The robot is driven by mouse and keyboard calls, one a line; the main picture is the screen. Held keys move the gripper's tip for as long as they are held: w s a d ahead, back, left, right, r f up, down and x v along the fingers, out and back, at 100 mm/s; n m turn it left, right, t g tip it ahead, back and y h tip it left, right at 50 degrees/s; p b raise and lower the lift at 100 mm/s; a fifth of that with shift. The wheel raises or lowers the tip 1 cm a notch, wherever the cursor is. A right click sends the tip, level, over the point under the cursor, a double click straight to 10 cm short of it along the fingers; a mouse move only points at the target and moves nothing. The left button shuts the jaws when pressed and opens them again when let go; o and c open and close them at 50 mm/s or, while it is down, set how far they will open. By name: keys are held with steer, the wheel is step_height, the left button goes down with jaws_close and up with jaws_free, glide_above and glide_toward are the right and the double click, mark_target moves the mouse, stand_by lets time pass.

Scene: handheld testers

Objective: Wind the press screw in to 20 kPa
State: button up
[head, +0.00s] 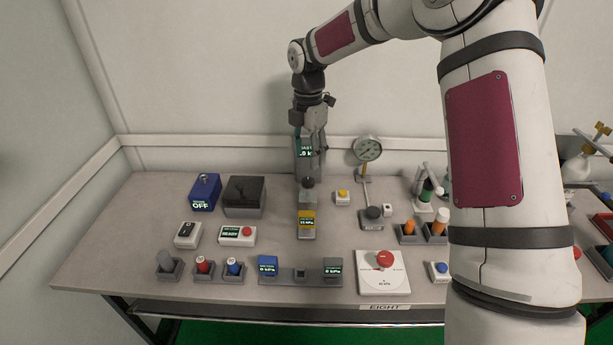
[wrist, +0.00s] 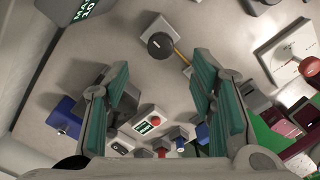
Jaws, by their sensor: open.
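The press (head: 307,219) is a narrow yellow-and-grey unit in the middle of the bench, with a small green-lettered display too small to read surely. Its dark round screw knob (head: 307,184) stands at the back end, and the knob also shows in the wrist view (wrist: 160,46). My gripper (head: 309,150) is above the knob, pointing down, open and empty. In the wrist view my fingers (wrist: 161,78) are wide apart, with the knob beyond the gap and not between them. A grey block with a display (head: 305,148) stands behind, partly hidden by my gripper.
A blue OFF box (head: 205,192) and black box (head: 244,196) stand left. A dial gauge (head: 367,149) on a stem and another dark knob (head: 374,212) are right.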

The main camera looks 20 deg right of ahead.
mark_target(308, 180)
step_height(308, 180, down, 8)
steer(key=shift+r, duration=0.1)
stand_by(0.4)
